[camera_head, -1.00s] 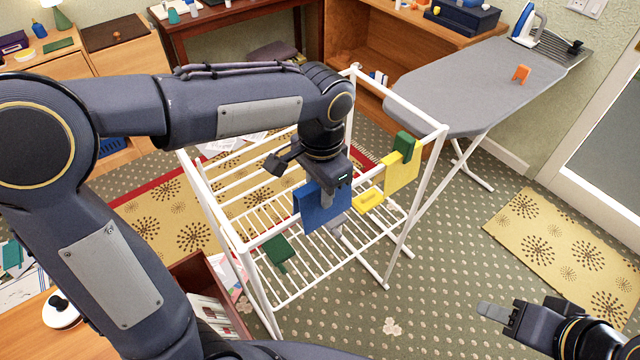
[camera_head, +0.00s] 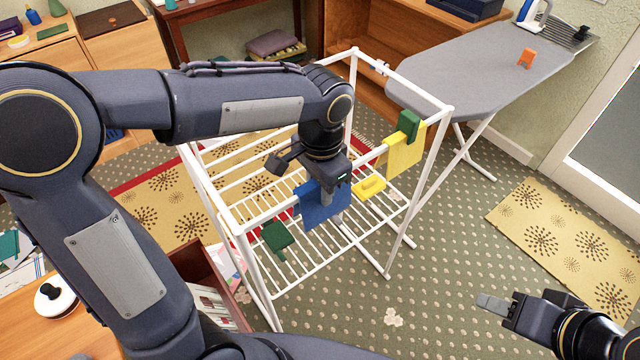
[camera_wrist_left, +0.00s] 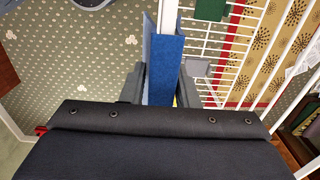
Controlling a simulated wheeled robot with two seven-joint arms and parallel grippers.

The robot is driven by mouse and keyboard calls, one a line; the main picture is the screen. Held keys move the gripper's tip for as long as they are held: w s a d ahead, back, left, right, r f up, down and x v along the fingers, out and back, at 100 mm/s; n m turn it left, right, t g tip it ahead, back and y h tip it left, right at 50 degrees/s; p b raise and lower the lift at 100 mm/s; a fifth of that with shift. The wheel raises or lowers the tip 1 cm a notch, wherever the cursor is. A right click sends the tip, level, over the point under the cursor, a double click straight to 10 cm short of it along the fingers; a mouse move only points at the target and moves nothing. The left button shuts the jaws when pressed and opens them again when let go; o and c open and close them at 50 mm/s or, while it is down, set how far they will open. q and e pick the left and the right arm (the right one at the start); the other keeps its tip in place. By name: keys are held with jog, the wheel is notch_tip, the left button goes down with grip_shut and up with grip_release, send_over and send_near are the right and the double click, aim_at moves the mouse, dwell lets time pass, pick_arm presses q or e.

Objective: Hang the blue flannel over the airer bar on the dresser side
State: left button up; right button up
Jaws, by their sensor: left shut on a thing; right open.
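My left gripper (camera_head: 334,192) is shut on the blue flannel (camera_head: 316,207) at the near long top bar of the white airer (camera_head: 262,305). In the left wrist view the blue flannel (camera_wrist_left: 168,72) lies across the white bar, with blue showing on both sides of it. The fingers of my left gripper (camera_wrist_left: 162,88) stand on either side of the cloth. In the head view the far half of the flannel is hidden by the gripper. My right gripper (camera_head: 500,308) is open and empty at the lower right, away from the airer.
On the same bar are a green item (camera_head: 277,236) to the left, and a yellow cloth (camera_head: 404,156) with a green peg (camera_head: 408,124) to the right. A yellow object (camera_head: 370,187) is beside the flannel. An ironing board (camera_head: 465,75) stands behind right. An open drawer (camera_head: 190,262) is at left.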

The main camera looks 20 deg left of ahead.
pick_arm(q)
jog(key=o, duration=0.9)
notch_tip(320, 180, up, 8)
jog(key=shift+s+f+p, duration=0.1)
jog(key=shift+p, duration=0.3)
